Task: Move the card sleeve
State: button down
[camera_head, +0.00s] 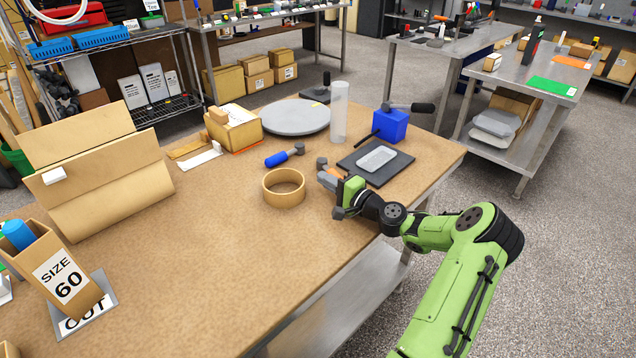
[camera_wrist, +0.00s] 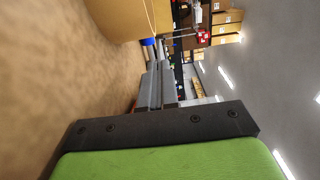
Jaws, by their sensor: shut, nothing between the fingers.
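A short, wide tan ring (camera_head: 284,198), which looks like the card sleeve, stands on the brown workbench (camera_head: 220,270) with its open end up. My gripper (camera_head: 326,180) is low over the bench just right of the ring, apart from it as far as I can tell. Its fingers are shut with nothing between them. In the wrist view a tan wall (camera_wrist: 125,14), probably the ring's side, is close at the top left.
A dark mat (camera_head: 353,177) with a pale block (camera_head: 376,158) lies right of my gripper. A SIZE 60 box (camera_head: 58,270) leans at left. The bench's front middle is clear.

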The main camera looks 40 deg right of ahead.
aim_at(293, 181)
jog(key=shift+w+a, duration=0.6)
jog(key=shift+a, duration=0.35)
jog(key=shift+w+a, duration=0.15)
jog(key=shift+a, duration=0.1)
jog(key=w+a, duration=0.2)
jog(key=a, duration=0.1)
jog(key=w+a, duration=0.1)
jog(key=shift+w+a, duration=0.25)
jog(key=shift+a, duration=0.15)
